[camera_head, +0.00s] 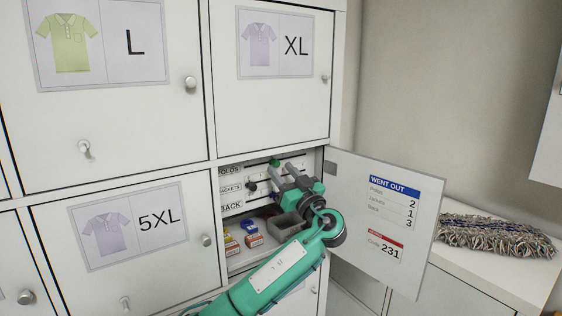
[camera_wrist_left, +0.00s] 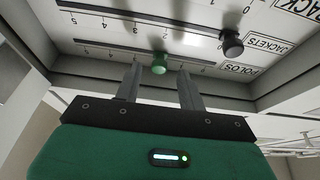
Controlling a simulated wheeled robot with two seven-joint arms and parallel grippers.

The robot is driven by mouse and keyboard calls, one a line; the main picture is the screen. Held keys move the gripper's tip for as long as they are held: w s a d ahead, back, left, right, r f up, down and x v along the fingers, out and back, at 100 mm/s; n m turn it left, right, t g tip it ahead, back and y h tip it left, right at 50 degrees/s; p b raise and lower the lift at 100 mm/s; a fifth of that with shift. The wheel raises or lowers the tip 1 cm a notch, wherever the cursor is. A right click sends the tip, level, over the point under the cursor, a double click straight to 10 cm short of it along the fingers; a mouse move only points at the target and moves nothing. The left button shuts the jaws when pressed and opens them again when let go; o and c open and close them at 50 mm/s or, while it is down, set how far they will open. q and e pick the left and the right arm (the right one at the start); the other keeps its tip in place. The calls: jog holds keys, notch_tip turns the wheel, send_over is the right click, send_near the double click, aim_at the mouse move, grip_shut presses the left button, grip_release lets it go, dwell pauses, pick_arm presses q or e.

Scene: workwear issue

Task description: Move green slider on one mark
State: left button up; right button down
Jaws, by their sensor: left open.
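The green slider (camera_wrist_left: 159,62) is a round knob on the POLOS track, the row nearest my gripper in the left wrist view. It sits around the middle of its numbered scale; the numbers beside it are too small or covered to read exactly. In the head view the green slider (camera_head: 275,163) shows just past my fingers, in the open compartment. My left gripper (camera_head: 282,177) is open and reaches into this compartment. In the left wrist view its two fingers (camera_wrist_left: 158,80) stand on either side of the knob, with visible gaps. My right gripper is not in view.
A black slider (camera_wrist_left: 231,43) sits on the JACKETS row near its low end. Small boxes (camera_head: 254,240) and a grey bin (camera_head: 285,227) lie below the scales. The open door (camera_head: 385,215) stands right of my arm, with a WENT OUT note. Closed lockers surround the compartment.

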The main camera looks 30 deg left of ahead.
pick_arm(q)
jog(key=shift+w+a+r, duration=0.25)
jog(key=shift+w+a, duration=0.05)
jog(key=shift+a, duration=0.3)
grip_shut()
jog(key=w+b, duration=0.1)
jog(key=b, duration=0.1)
jog(key=w+d+b, duration=0.1)
jog(key=shift+w+f+b, duration=0.3)
jog(key=shift+b, duration=0.1)
jog(key=shift+w+d+r, duration=0.15)
jog(key=shift+w+r, duration=0.05)
jog(key=shift+w, duration=0.15)
grip_release()
